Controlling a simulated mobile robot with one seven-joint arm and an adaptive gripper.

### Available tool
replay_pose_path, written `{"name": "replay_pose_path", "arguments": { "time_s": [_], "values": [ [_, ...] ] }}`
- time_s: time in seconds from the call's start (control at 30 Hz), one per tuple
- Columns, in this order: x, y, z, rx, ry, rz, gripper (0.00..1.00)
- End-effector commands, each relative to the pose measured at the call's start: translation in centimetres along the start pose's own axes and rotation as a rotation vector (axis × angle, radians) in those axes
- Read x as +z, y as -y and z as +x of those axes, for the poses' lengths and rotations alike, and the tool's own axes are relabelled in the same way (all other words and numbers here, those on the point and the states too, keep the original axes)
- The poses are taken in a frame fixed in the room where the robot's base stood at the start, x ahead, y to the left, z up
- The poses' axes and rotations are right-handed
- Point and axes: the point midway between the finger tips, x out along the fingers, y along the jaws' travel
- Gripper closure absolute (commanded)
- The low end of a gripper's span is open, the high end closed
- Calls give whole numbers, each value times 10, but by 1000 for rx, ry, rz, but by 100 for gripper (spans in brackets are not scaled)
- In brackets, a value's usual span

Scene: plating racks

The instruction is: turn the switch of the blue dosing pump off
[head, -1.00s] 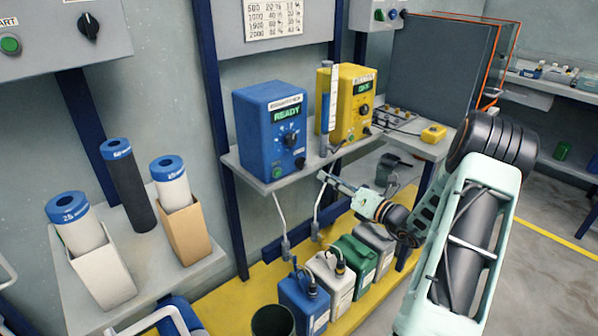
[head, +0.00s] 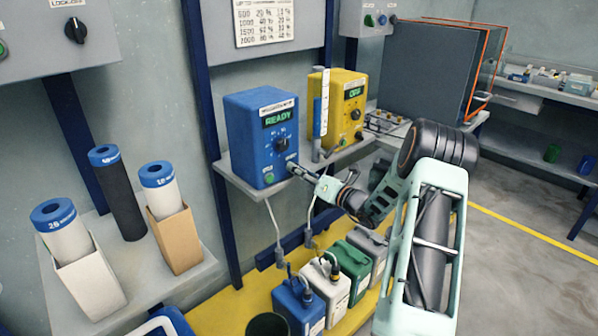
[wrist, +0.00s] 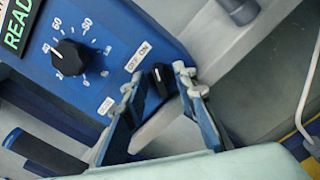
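The blue dosing pump (head: 250,135) stands on a grey shelf, with its display reading READY. Its front also shows in the wrist view (wrist: 95,75), with a large round dial (wrist: 70,57). The black switch (wrist: 161,80) sits at the pump's lower front corner beside small OFF and ON labels. I cannot tell for sure which label its pointer faces. My gripper (wrist: 157,84) is open, with one finger on each side of the switch; contact is not clear. In the head view my gripper (head: 296,168) reaches the pump's lower right front and hides the switch there.
A yellow pump (head: 340,105) with display OFF stands to the right on the shelf (head: 232,182), with a clear upright tube (head: 320,115) between the pumps. Several canisters (head: 298,305) stand below on the yellow platform. Capped cylinders (head: 118,190) stand at left.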

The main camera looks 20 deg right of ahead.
Motion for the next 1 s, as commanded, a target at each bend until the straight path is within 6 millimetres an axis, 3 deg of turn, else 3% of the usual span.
{"name": "replay_pose_path", "arguments": {
  "time_s": [0.23, 0.67, 1.0],
  "values": [
    [0, 0, 0, 0, 0, 0, 100],
    [-1, 1, 0, 0, 0, -39, 100],
    [-3, 2, -1, -1, 0, -263, 100]
  ]
}}
